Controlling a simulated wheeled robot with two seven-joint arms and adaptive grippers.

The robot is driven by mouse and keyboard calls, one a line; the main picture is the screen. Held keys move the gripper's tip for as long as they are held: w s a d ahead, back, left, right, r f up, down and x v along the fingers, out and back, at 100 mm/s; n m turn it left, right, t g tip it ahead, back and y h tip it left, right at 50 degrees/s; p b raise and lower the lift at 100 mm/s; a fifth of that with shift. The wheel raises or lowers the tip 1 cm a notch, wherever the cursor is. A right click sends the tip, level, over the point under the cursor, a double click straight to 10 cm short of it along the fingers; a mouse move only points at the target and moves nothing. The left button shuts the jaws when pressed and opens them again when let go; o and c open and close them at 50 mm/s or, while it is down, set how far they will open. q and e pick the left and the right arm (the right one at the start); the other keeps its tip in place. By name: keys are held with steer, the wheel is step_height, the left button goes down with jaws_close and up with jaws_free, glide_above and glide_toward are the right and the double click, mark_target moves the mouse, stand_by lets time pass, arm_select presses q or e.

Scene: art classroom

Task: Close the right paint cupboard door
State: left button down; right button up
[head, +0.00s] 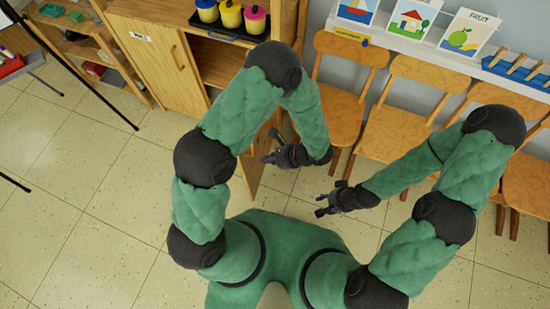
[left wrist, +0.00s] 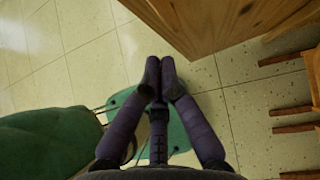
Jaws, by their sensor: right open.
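The paint cupboard (head: 150,75) stands at the upper left, its left door (head: 160,60) shut and its right half open. The right cupboard door (head: 250,172) is swung out toward me, partly hidden behind my left arm; its wood panel also shows in the left wrist view (left wrist: 205,25). My left gripper (head: 268,158) is just right of this door. In the left wrist view its fingertips (left wrist: 160,68) are together and empty, close to the panel; I cannot tell whether they touch it. My right gripper (head: 320,205) is open and empty, further right above the floor.
Paint pots (head: 230,14) stand on a black tray on the cupboard top. Several wooden chairs (head: 345,75) line the wall to the right under a picture ledge (head: 400,40). An easel leg (head: 85,80) stands at left. The tiled floor (head: 90,220) is clear at lower left.

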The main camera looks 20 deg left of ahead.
arm_select(q)
steer(key=a+f+b, duration=0.1)
steer(key=a+f, duration=0.1)
steer(key=a, duration=0.4)
steer(key=shift+a+f+b, duration=0.15)
steer(key=shift+b, duration=0.2)
steer(key=shift+s, duration=0.1)
